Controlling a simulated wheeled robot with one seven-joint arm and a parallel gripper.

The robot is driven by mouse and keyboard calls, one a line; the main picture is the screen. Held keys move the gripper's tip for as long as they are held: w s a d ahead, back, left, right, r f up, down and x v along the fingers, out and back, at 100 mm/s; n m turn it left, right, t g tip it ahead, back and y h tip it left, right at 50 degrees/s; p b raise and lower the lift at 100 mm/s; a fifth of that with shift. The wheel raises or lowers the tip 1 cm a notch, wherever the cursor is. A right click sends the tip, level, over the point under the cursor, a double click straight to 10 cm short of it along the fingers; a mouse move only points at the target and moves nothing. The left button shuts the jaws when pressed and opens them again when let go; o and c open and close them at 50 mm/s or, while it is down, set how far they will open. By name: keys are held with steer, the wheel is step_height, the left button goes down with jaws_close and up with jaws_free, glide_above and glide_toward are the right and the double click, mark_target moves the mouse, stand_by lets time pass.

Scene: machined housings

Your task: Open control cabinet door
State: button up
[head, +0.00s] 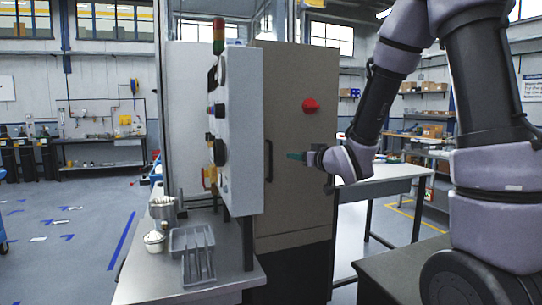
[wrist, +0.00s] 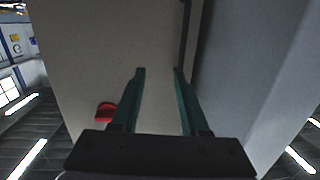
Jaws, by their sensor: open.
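The control cabinet (head: 290,75) stands in the middle of the head view, its taupe door facing me and looking shut. A dark vertical bar handle (head: 268,160) is on the door's left side. A red rotary knob (head: 310,105) sits higher up on the right. My gripper (head: 291,156) is open and empty, its teal fingers just right of the handle at about mid-height. In the wrist view, my gripper (wrist: 159,70) has its fingers spread before the door face (wrist: 100,50). The handle (wrist: 186,35) lies beyond the right fingertip, and the red knob (wrist: 106,112) is at lower left.
A grey control panel box (head: 240,130) with a stack light stands close left of the door. Below it, a metal bench (head: 170,275) holds a slotted grey tray (head: 192,255) and metal parts. A white-topped table (head: 380,180) stands behind at right. Open floor lies left.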

steer(key=w+a, duration=0.2)
steer(key=w, duration=0.1)
steer(key=w+a+n+y, duration=0.1)
steer(key=w+a, duration=0.2)
steer(key=w+a+f+y, duration=0.1)
steer(key=w+a, duration=0.2)
steer(key=shift+a+n, duration=0.2)
steer(key=shift+n, duration=0.1)
steer(key=shift+c, duration=0.3)
jaws_close()
stand_by(1.1)
